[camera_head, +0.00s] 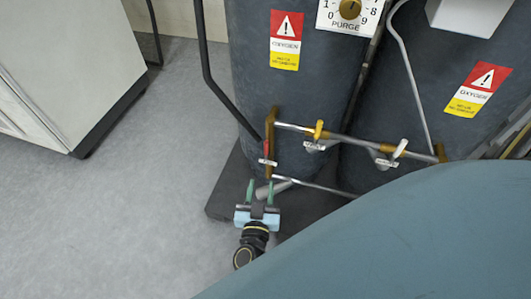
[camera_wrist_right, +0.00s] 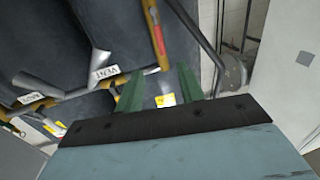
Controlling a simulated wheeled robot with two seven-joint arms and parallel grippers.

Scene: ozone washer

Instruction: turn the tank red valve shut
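The red valve handle (camera_head: 267,148) is a small, narrow lever on the brass upright pipe at the left end of the piping, in front of the left dark tank (camera_head: 300,95). In the right wrist view the red handle (camera_wrist_right: 157,40) shows above the gap between my fingers, near the top. My right gripper (camera_head: 261,192) is open, with two green fingers apart and nothing held between them. It appears below the red handle in the head view, apart from it. The wrist view also shows both open fingers (camera_wrist_right: 159,90). My left gripper is not in view.
A horizontal pipe (camera_head: 350,138) with brass and white-handled valves (camera_head: 400,149) runs right across the tanks. A "VENT" tag (camera_wrist_right: 107,72) hangs near the fingers. A black pipe (camera_head: 212,80) descends at the left. A pale cabinet (camera_head: 75,60) stands left; grey floor (camera_head: 130,210) between is clear.

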